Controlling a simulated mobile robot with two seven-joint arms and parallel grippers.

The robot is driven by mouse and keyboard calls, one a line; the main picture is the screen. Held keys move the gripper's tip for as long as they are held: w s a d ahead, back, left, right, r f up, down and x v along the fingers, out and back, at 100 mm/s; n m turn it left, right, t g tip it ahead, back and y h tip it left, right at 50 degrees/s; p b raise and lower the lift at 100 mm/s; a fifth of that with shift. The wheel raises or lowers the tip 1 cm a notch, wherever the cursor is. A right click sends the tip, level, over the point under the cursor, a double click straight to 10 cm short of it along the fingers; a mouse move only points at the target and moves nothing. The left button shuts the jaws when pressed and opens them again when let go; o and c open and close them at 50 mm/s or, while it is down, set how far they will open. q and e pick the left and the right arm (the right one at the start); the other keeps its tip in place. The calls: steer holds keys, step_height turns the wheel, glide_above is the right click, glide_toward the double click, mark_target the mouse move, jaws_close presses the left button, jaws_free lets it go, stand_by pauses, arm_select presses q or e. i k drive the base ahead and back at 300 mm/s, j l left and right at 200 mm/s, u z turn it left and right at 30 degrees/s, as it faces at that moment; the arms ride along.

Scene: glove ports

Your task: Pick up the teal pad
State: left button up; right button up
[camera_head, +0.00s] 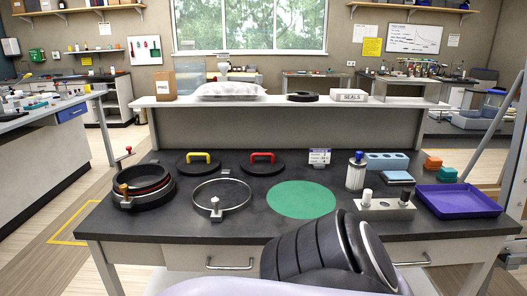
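A small teal pad (447,174) lies on the right part of the dark bench top. It is just in front of an orange block (433,162) and behind the purple tray (460,200). Neither of my grippers shows in the head view.
A flat green disc (301,200) lies mid-bench. Left of it are a clamp ring (222,197), stacked black rings (144,187) and two handled lids (198,162). A metal canister (355,173), a blue holed block (386,161) and a grey block with posts (386,207) stand left of the tray.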

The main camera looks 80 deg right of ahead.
mark_target(450, 175)
steer(key=z, duration=3.85)
steer(key=i+l+z, duration=0.15)
steer(key=l, duration=0.3)
steer(key=i+l+z, duration=0.1)
steer(key=i+l, duration=0.3)
